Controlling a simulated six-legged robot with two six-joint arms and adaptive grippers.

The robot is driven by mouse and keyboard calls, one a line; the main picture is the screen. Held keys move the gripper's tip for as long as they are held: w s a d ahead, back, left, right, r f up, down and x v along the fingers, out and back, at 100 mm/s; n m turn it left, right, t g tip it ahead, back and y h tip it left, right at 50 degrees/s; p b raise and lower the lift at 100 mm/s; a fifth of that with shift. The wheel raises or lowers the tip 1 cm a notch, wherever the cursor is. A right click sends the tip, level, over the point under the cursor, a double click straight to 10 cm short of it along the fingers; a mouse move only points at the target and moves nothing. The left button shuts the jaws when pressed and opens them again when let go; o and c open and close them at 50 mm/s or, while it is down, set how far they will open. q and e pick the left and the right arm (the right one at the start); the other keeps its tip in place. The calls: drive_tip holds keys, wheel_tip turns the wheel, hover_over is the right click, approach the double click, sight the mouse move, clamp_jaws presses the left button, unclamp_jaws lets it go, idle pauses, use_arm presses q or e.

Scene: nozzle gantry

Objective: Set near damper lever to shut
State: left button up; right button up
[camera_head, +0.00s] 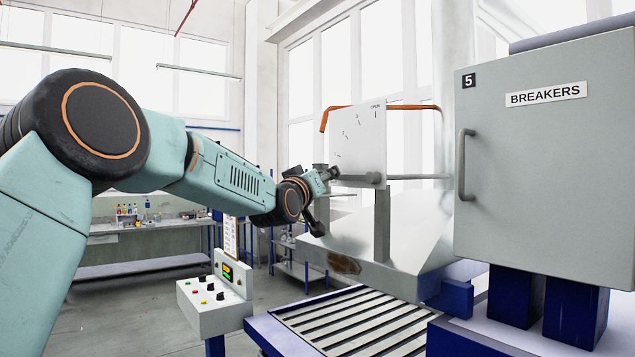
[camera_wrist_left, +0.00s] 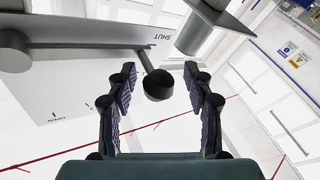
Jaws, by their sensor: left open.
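The near damper has a white plate (camera_head: 358,145) with tick marks and small lettering. In the left wrist view the plate (camera_wrist_left: 75,92) reads SHUT near the top and OPEN at the lower left. The grey lever (camera_head: 358,179) lies about level, pointing left from its pivot. In the wrist view the lever (camera_wrist_left: 85,45) runs beside the SHUT word, and a short pin carries its black round knob (camera_wrist_left: 158,85). My left gripper (camera_head: 331,174) is open at the lever's end. In the wrist view its fingers (camera_wrist_left: 158,88) stand on either side of the knob, with visible gaps.
A grey BREAKERS cabinet (camera_head: 545,170) stands at the right. A slatted roller bed (camera_head: 350,322) and a sloping metal duct (camera_head: 395,245) lie below the plate. A control box (camera_head: 215,305) stands at the lower left. An orange pipe (camera_head: 325,118) runs behind the plate.

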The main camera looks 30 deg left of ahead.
use_arm(q)
drive_tip(key=v, duration=0.7)
drive_tip(key=shift+s, duration=0.15)
drive_tip(key=shift+f, duration=0.1)
idle(0.3)
